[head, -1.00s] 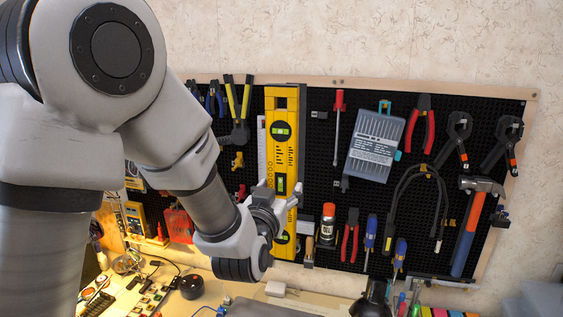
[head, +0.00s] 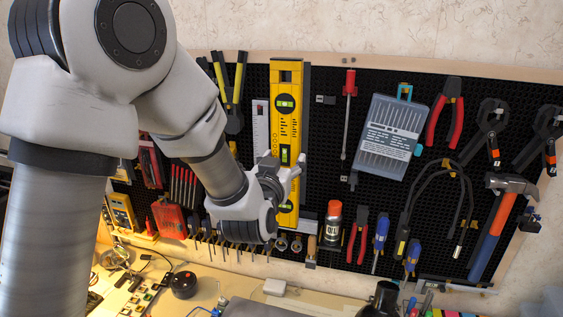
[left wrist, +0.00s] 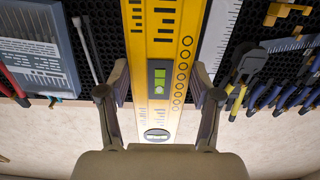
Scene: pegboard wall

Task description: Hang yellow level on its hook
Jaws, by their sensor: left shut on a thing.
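The yellow level (head: 288,128) is upright against or just in front of the black pegboard, its top close to the board's upper edge. It has green vials and black markings. My left gripper (head: 288,172) is shut on its lower half in the head view. In the left wrist view, which shows the wall upside down, the level (left wrist: 160,30) runs between the two fingers (left wrist: 162,88). The level's hook is not visible, and I cannot tell whether the level hangs on it. My right gripper is not in view.
A white ruler (head: 261,130) hangs close left of the level. A red screwdriver (head: 349,85) and a drill-bit case (head: 390,138) hang to its right. A spray can (head: 333,215) and hand tools sit below right. The workbench (head: 250,283) below is cluttered.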

